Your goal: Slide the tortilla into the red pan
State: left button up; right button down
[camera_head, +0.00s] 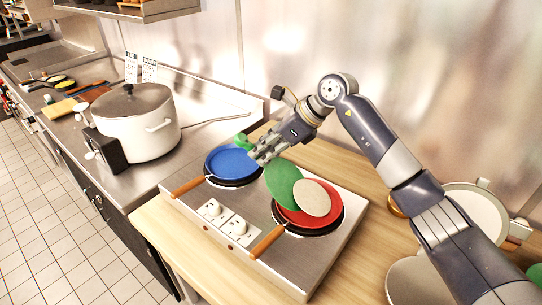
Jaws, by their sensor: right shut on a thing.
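The red pan (330,196) sits on the front right burner of the steel stove, its wooden handle toward the lower left. The pale, round tortilla (312,199) lies over the pan. Its left edge meets a flat green disc (282,182); I cannot tell whether it still rests partly on it. My right gripper (262,155) is shut on the green thing, with a green end (243,141) showing beyond the fingers and the disc tilted down toward the red pan. My left gripper is not in view.
A blue pan (232,162) sits on the other burner, close to my right gripper. A large lidded pot (145,130) stands on the steel counter at left. Wooden counter (165,232) borders the stove (275,268). Pale round equipment (470,203) stands at right, partly behind my arm.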

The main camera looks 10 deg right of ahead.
aim_at(240, 135)
jog(key=shift+w+a+r, duration=0.1)
jog(key=shift+w+a, duration=0.15)
jog(key=shift+a, duration=0.35)
jog(key=shift+w+a+r, duration=0.1)
jog(key=shift+w+a, duration=0.15)
jog(key=shift+a, duration=0.3)
jog(key=shift+w+a+r, duration=0.2)
jog(key=shift+w+a, duration=0.1)
jog(key=shift+a, duration=0.4)
jog(key=shift+w+a+r, duration=0.2)
jog(key=shift+w+a, duration=0.1)
jog(key=shift+a, duration=0.45)
jog(key=shift+w+a+r, duration=0.2)
jog(key=shift+w+a, duration=0.1)
jog(key=shift+a, duration=0.4)
jog(key=a+r+p, duration=0.1)
jog(key=w+a+r+p, duration=0.1)
jog(key=a+r, duration=0.1)
jog(key=shift+w, duration=0.15)
jog(key=shift+d, duration=0.1)
